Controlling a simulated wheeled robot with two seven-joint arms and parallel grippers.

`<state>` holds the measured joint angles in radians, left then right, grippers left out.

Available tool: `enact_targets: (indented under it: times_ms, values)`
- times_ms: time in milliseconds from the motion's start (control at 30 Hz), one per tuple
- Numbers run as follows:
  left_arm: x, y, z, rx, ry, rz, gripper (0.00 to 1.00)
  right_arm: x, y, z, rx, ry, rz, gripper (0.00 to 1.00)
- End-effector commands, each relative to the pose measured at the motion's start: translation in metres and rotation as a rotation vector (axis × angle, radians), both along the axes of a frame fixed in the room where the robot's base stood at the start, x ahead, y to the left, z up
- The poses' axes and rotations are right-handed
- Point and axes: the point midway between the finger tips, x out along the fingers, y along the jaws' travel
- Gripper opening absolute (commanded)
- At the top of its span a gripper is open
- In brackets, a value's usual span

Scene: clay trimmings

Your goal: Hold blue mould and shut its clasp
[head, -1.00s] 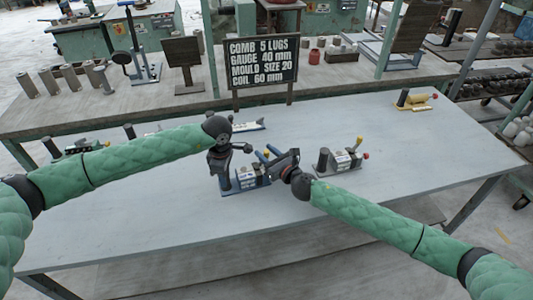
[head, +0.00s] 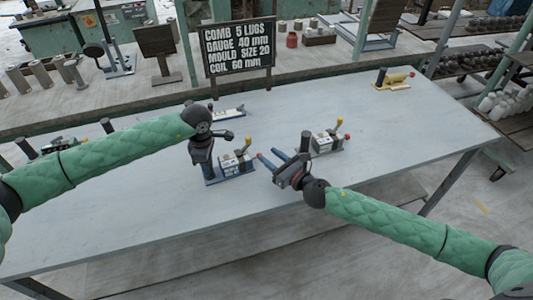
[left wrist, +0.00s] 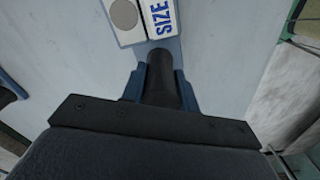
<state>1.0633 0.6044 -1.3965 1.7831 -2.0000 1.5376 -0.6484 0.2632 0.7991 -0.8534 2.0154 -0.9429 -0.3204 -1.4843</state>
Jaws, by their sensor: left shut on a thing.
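The blue mould (head: 238,172) stands on the table, with a white block on its blue base and a yellow-tipped lever (head: 249,142) standing up at its right end. I cannot tell whether its clasp is fastened. My left gripper (head: 208,174) is shut on the mould's dark post at its left end. In the left wrist view the post (left wrist: 162,80) sits between the blue fingers, with the blue "SIZE" lettering beyond. My right gripper (head: 271,159) is open and empty, its two blue fingers apart, to the right of the mould and clear of it.
A similar mould (head: 325,144) with a yellow lever and red knob stands just beyond my right gripper. A yellow mould (head: 393,81) is at the far right, another (head: 228,114) behind. A sign (head: 238,48) stands at the back.

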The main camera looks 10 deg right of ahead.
Motion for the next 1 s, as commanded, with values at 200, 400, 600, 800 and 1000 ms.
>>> enact_targets:
  times_ms: [200, 400, 600, 800, 1000]
  values:
    - [0.000, 0.000, 0.001, 0.000, -0.001, 0.000, 0.00, -0.002, -0.001, 0.001, 0.000, 0.000, 0.000, 0.38]
    - [0.000, 0.000, 0.001, 0.000, -0.001, 0.000, 0.00, -0.002, -0.001, 0.000, 0.000, 0.000, 0.000, 0.38]
    - [0.000, 0.000, 0.000, 0.000, -0.001, 0.000, 0.55, -0.002, -0.001, 0.000, 0.000, 0.000, 0.000, 0.38]
    - [0.000, 0.000, 0.000, 0.000, 0.000, 0.000, 0.55, -0.002, -0.001, 0.000, 0.000, 0.000, 0.001, 0.38]
    - [0.001, 0.000, 0.011, 0.000, -0.002, 0.000, 0.55, -0.002, -0.001, 0.000, 0.000, 0.000, 0.001, 0.38]
